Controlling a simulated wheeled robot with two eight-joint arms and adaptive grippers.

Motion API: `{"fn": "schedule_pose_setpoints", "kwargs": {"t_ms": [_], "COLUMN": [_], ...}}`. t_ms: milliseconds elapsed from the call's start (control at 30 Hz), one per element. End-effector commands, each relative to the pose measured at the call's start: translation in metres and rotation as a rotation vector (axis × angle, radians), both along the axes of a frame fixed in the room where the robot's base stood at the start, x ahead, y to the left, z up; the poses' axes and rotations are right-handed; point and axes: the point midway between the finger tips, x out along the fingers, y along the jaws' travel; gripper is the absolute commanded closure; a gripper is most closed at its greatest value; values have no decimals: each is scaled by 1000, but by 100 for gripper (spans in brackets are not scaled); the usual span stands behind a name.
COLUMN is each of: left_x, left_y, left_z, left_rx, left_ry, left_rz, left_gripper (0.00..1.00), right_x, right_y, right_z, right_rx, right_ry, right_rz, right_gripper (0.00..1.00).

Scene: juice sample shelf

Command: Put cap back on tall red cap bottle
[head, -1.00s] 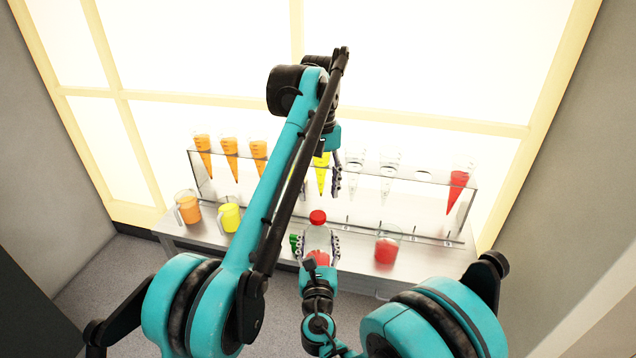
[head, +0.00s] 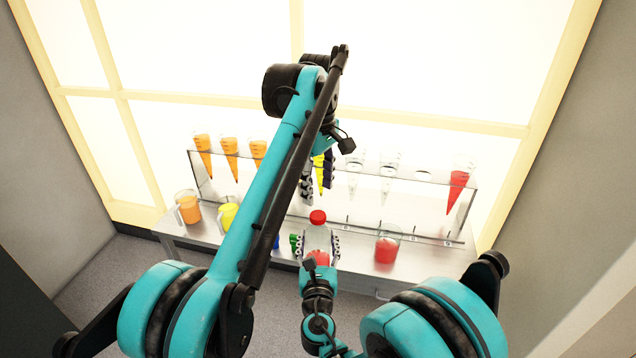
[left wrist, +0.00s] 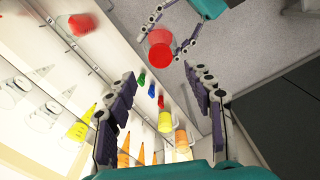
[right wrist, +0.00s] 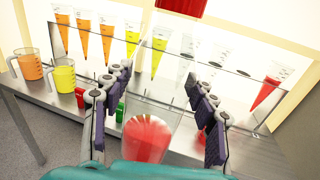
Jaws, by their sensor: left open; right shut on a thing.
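The tall bottle (head: 318,238) is clear with red liquid, and my right gripper (head: 318,254) is shut on its sides, holding it upright. The red cap (head: 318,216) shows at the bottle's top. In the left wrist view the red cap (left wrist: 160,55) covers the bottle's mouth, so I cannot tell how tightly it sits. In the right wrist view the bottle's red liquid (right wrist: 147,137) is between the fingers and the cap (right wrist: 182,6) shows at the upper edge. My left gripper (head: 317,190) is open and empty above the cap, pointing down, apart from it.
A clear rack (head: 430,180) holds orange, yellow and red cones behind the bottle. An orange jug (head: 188,207) and a yellow jug (head: 229,216) stand left on the table. A beaker of red liquid (head: 387,248) stands right. Small green (head: 295,242) and blue (head: 277,241) items are close by.

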Motion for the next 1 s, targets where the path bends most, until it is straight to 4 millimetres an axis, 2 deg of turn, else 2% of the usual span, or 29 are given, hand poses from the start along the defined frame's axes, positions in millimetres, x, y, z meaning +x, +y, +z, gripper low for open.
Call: {"fn": "schedule_pose_setpoints", "kwargs": {"t_ms": [300, 433, 600, 867, 1000], "left_x": [-1, 0, -1, -1, -1], "left_y": [0, 0, 0, 0, 0], "left_z": [-48, -63, -72, -73, -72], "left_rx": [1, 1, 1, 1, 1], "left_ry": [-2, -2, -2, -2, -2], "left_rz": [0, 0, 0, 0, 0], "left_gripper": [47, 47, 47, 47, 82], "right_x": [0, 0, 0, 0, 0], "right_y": [0, 0, 0, 0, 0], "right_z": [0, 0, 0, 0, 0], "right_rx": [0, 0, 0, 0, 0], "right_ry": [0, 0, 0, 0, 0], "right_rz": [0, 0, 0, 0, 0], "right_gripper": [100, 100, 100, 100, 100]}}
